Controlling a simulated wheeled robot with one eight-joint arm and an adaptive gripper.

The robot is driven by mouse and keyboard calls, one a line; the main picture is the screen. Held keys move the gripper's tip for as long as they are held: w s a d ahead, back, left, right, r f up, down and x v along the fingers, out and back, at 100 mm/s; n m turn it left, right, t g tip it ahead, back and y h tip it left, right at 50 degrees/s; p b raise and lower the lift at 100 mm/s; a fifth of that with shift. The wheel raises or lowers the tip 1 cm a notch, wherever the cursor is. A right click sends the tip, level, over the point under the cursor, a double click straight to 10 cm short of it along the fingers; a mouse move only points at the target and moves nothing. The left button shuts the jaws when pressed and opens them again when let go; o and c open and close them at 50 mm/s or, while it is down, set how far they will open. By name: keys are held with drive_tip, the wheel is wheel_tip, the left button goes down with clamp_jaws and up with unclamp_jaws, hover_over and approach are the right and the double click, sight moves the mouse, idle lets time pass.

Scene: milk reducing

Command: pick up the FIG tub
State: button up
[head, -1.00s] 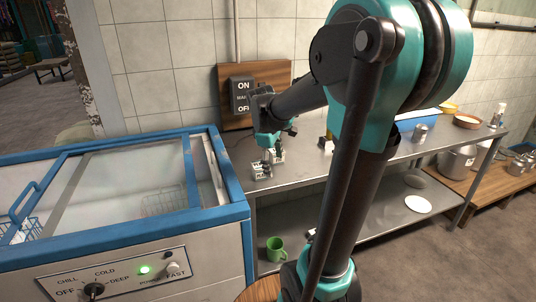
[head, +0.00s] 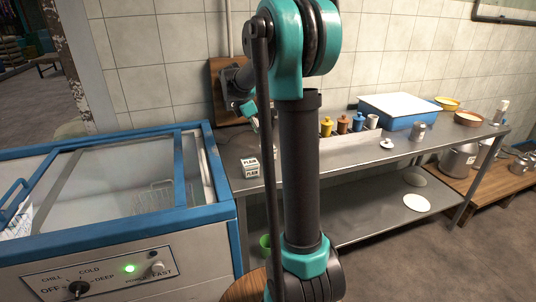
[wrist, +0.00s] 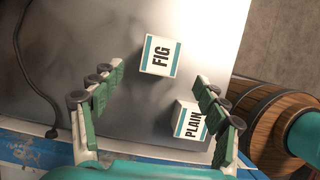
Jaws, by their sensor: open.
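The FIG tub (wrist: 160,56), a white block with a teal stripe and black lettering, stands on the steel counter in the wrist view. My gripper (wrist: 160,80) is open, its green-padded fingers on either side below the FIG tub in the picture. It holds nothing. The PLAIN tub (wrist: 192,122) looks the same and lies lower right of the FIG tub, close to my right-hand finger; I cannot tell if they touch. The PLAIN tub also shows in the head view (head: 250,167). My arm hides the FIG tub and most of my gripper there.
A blue-rimmed chest freezer (head: 110,195) adjoins the counter (head: 390,155) on the left. Several small bottles (head: 342,125), a blue-and-white tub (head: 397,108) and a steel can (head: 418,131) stand farther right. A dark cable (wrist: 25,70) lies at the wrist view's left.

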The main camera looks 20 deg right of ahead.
sight(268, 147)
drive_tip(key=x, duration=0.8)
drive_tip(key=shift+d, duration=0.2)
drive_tip(key=c, duration=1.3)
drive_tip(key=shift+c, duration=0.2)
